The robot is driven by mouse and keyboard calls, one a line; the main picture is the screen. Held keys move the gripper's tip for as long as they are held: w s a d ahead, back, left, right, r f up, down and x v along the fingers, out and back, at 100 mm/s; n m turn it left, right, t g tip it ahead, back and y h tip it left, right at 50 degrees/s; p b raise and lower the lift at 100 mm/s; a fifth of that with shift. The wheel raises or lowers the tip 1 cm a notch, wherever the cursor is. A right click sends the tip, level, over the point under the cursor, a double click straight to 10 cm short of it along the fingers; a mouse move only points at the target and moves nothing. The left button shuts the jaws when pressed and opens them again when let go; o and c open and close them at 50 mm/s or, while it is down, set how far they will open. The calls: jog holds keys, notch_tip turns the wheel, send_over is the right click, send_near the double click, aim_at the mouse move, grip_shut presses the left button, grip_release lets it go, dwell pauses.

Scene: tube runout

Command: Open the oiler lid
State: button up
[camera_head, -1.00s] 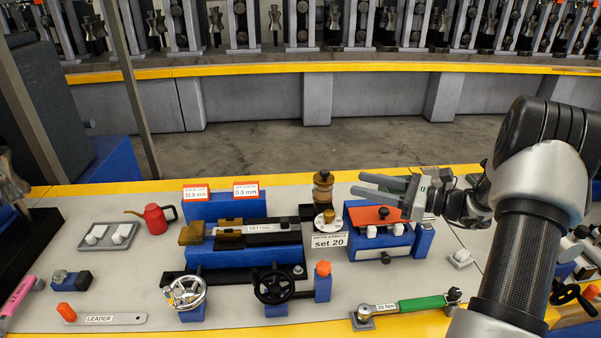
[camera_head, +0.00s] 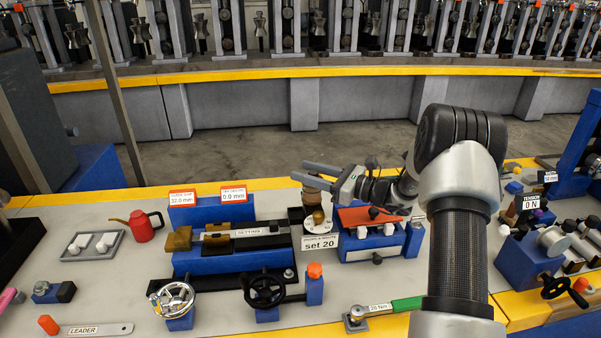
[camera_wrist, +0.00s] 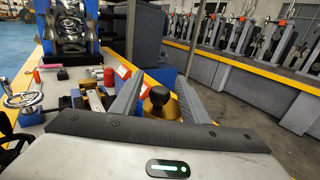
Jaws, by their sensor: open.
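The oiler is a brown, brass-coloured upright cylinder (camera_head: 313,197) with a pale dial (camera_head: 318,219) at its foot, behind a sign reading "set 20". In the wrist view its dark round top knob (camera_wrist: 157,94) and brass body (camera_wrist: 160,108) show between my fingers. My gripper (camera_head: 298,170) is open and points left, with its fingers at the oiler's top. In the wrist view the fingers (camera_wrist: 160,80) lie on either side of the knob, with no clear contact. The gripper hides part of the oiler's top in the head view.
A blue fixture with an orange-red plate (camera_head: 366,216) stands just right of the oiler, below my arm. A blue vise-like unit with handwheels (camera_head: 264,291) is to the left. A red oil can (camera_head: 143,226) and grey tray (camera_head: 97,245) stand farther left.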

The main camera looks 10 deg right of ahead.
jog(key=shift+x, duration=1.05)
grip_shut()
jog(key=shift+r, duration=0.15)
